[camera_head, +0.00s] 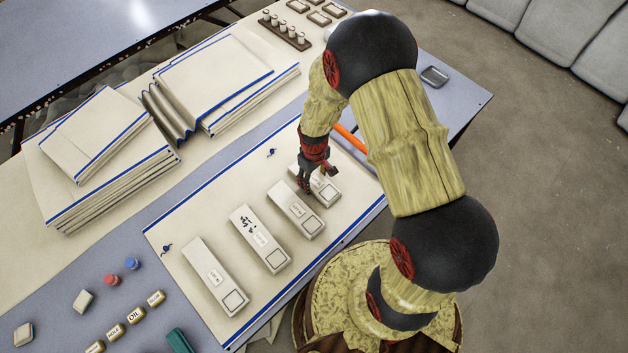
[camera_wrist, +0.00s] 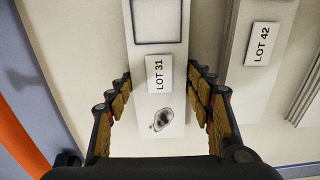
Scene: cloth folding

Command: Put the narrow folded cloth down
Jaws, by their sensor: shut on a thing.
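My gripper (camera_head: 315,182) is over the row of narrow folded cloths, at its right end. In the wrist view its two fingers (camera_wrist: 160,88) press on both long sides of a cream narrow folded cloth (camera_wrist: 162,102) labelled LOT 31, with a dark grey stain and a square outline. The same cloth shows partly behind my gripper in the head view (camera_head: 328,194). Whether it touches the surface below is hard to tell. A neighbouring narrow cloth, LOT 42 (camera_wrist: 240,60), lies to its right in the wrist view and beside it in the head view (camera_head: 297,211).
Two more narrow cloths (camera_head: 212,284) (camera_head: 256,243) lie leftward on the blue-edged sheet (camera_head: 178,234). Stacks of large folded cloths (camera_head: 110,190) (camera_head: 215,80) fill the back left. Small labelled pieces (camera_head: 135,315) lie front left. An orange bar (camera_head: 350,137) lies close behind my gripper.

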